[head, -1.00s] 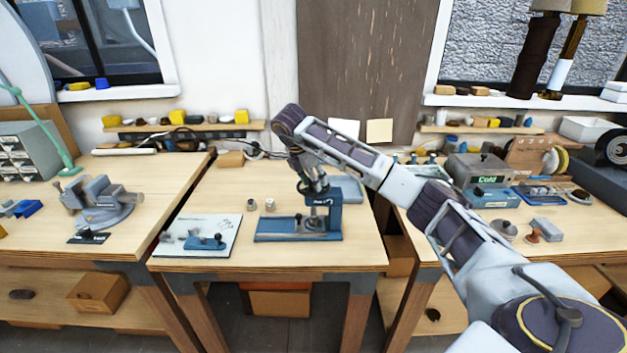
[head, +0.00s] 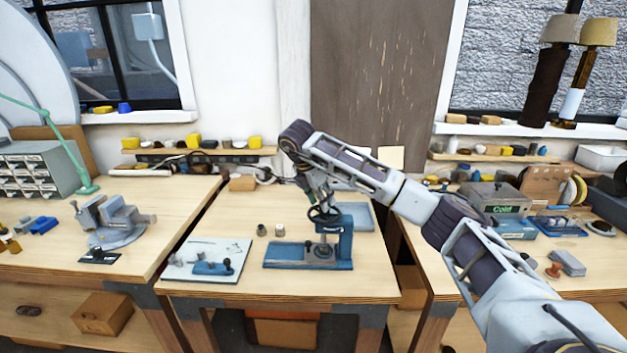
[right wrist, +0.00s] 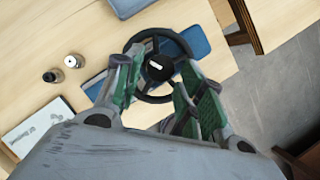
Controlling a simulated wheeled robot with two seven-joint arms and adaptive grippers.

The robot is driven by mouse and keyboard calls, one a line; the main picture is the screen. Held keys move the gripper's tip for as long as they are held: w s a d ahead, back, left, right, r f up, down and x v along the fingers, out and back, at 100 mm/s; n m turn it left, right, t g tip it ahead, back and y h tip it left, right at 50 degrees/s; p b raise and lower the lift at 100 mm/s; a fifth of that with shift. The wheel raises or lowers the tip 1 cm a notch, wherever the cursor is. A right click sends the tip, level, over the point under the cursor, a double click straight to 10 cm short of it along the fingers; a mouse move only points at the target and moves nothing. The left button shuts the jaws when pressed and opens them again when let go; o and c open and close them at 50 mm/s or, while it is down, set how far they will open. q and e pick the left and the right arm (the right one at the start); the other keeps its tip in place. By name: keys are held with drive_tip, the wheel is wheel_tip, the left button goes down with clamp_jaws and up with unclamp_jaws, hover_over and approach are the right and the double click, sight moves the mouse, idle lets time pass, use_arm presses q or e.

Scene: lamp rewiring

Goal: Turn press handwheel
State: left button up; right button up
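The blue press (head: 346,243) stands on the middle bench, with its dark handwheel (head: 324,214) on top. In the right wrist view the handwheel (right wrist: 158,68) is a black ring with spokes and a hub bearing a white mark. My right gripper (head: 322,199) is directly above the handwheel. In the right wrist view its green-padded fingers (right wrist: 155,72) are spread apart on either side of the hub, over the wheel's rim. The fingers hold nothing that I can see; whether they touch the rim I cannot tell. My left gripper is not in view.
Two small cylinders (head: 270,230) stand left of the press. A white board (head: 190,262) with a small blue fixture lies at the bench's front left. A grey vise (head: 115,220) is on the left bench, and a grey box labelled Cold (head: 495,198) is on the right bench.

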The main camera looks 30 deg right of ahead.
drive_tip(key=v, duration=0.8)
idle(0.6)
idle(0.7)
